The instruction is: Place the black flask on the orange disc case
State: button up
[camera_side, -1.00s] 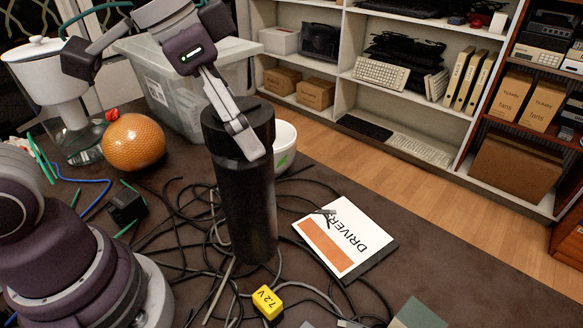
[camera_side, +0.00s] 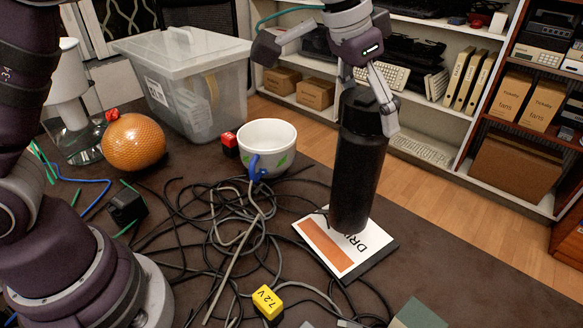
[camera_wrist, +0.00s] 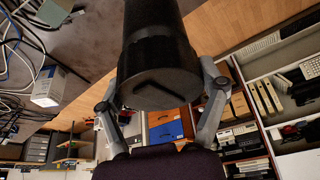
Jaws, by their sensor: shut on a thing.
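The black flask (camera_side: 358,165) is upright in the side view, and my gripper (camera_side: 384,112) is shut on its upper part. Its lower end overlaps the far part of the orange and white disc case (camera_side: 326,245), marked "DRIVERS", which lies flat on the dark table. I cannot tell for certain whether the flask's base touches the case or is slightly above it. In the wrist view the flask (camera_wrist: 158,55) fills the upper middle between my fingers and hides what is beyond it.
A white mug (camera_side: 267,143) stands left of the flask. Tangled black cables (camera_side: 215,225) cover the table's middle. A yellow block (camera_side: 267,301) lies near the front, and an orange ball (camera_side: 134,141) and a clear bin (camera_side: 187,85) are at the back left.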

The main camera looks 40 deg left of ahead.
jog(key=shift+w+f, duration=0.1)
jog(key=shift+f, duration=1.75)
jog(key=o, duration=1.2)
jog(key=v, duration=1.2)
jog(key=s+a+f+n, duration=0.1)
jog(key=s+a+f, duration=0.2)
jog(key=s+a, duration=0.1)
jog(key=s+a+f+n+t+y, duration=0.1)
jog(key=s+a+f+n, duration=0.1)
jog(key=s+a+f, duration=0.1)
jog(key=s+a+f+n+y, duration=0.1)
jog(key=s+a+f+n, duration=0.1)
jog(key=s+a, duration=0.4)
jog(key=shift+s+f, duration=0.2)
jog(key=shift+f, duration=0.3)
